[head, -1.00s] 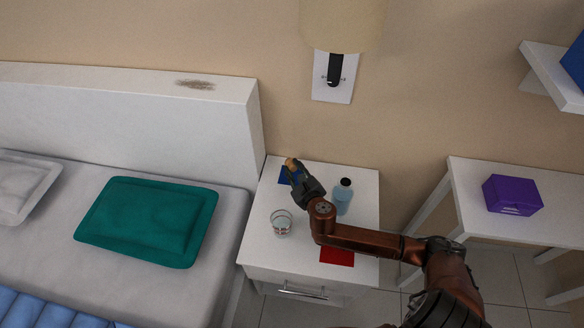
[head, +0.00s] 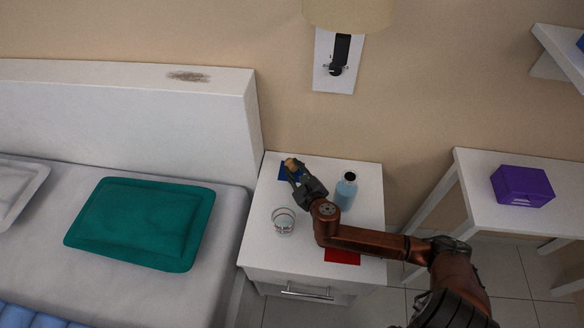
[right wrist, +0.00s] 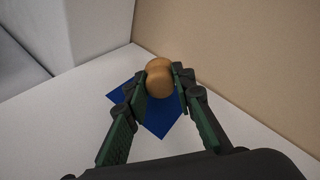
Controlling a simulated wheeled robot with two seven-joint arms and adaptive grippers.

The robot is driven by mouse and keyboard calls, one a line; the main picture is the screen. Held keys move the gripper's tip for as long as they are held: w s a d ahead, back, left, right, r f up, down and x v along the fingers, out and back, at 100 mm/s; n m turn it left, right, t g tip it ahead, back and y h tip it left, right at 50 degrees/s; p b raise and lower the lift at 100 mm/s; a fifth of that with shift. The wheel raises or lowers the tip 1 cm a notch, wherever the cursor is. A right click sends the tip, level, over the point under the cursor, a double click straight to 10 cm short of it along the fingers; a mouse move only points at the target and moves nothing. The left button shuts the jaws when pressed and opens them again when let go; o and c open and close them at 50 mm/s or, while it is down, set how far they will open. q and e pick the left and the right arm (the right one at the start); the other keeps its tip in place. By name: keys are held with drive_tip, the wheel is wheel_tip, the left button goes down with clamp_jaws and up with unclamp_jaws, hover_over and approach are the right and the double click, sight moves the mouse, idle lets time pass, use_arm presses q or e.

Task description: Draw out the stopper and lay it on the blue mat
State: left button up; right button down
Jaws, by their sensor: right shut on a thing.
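The tan, rounded stopper (right wrist: 159,77) is between the fingertips of my right gripper (right wrist: 160,82), which is shut on it. In the head view the stopper (head: 291,164) shows at the tip of my right gripper (head: 293,172). The blue mat (right wrist: 158,118) lies on the nightstand's back left part, beneath the gripper; it also shows in the head view (head: 284,175), partly hidden by the gripper. I cannot tell whether the stopper touches the mat. A light blue bottle (head: 345,193) with a dark top stands upright right of the gripper. My left gripper is not in view.
A clear glass (head: 284,221) stands at the front left of the white nightstand (head: 262,248). A red mat (head: 342,257) lies at its front, partly under my arm. The bed with a teal pillow (head: 140,222) is left; a table with a purple box (head: 522,187) is right.

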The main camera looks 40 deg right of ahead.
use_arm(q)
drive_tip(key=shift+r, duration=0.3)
use_arm(e)
drive_tip(key=shift+f, duration=0.1)
drive_tip(key=c, duration=1.5)
unclamp_jaws()
drive_tip(key=shift+c, duration=0.2)
drive_tip(key=shift+o, duration=0.5)
drive_tip(key=shift+o, duration=1)
